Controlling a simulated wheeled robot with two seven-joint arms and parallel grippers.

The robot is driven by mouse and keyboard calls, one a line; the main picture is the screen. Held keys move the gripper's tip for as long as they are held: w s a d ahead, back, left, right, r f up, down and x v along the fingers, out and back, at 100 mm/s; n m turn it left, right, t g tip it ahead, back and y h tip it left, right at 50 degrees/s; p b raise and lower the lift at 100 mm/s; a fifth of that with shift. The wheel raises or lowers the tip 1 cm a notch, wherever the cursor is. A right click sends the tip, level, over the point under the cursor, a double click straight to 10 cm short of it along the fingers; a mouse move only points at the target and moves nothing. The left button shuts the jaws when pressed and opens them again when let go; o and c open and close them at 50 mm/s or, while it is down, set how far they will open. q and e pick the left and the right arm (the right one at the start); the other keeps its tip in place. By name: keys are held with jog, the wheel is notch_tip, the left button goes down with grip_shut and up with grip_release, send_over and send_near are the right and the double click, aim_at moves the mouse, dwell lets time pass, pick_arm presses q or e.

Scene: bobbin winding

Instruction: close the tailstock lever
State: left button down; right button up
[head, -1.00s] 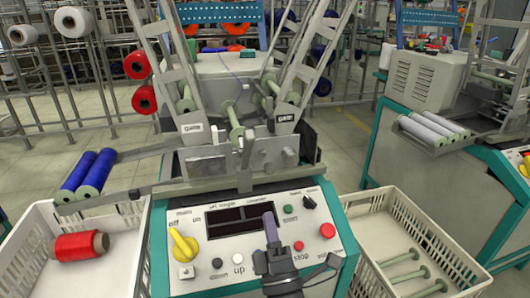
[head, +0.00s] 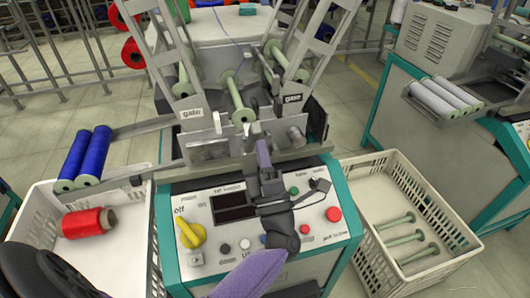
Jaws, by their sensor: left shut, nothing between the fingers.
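My left gripper (head: 263,150) reaches up over the control panel, shut and empty, with its fingertips at the front of the winding head. A green empty bobbin (head: 236,97) lies between the two gates at the winding head. A small upright metal lever (head: 217,124) stands to the left of my fingertips. Other metal parts of the head (head: 296,136) sit to their right. I cannot tell for sure which part is the tailstock lever, and my fingers hide part of this area. I cannot tell whether the fingertips touch anything. My right gripper is out of view.
The control panel (head: 228,238) with a yellow switch (head: 189,232) lies below my gripper. Blue spools (head: 95,152) rest on a rack at left. A left crate holds a red spool (head: 88,223). A right crate (head: 457,197) holds several green bobbins. Gate arms (head: 304,45) rise behind.

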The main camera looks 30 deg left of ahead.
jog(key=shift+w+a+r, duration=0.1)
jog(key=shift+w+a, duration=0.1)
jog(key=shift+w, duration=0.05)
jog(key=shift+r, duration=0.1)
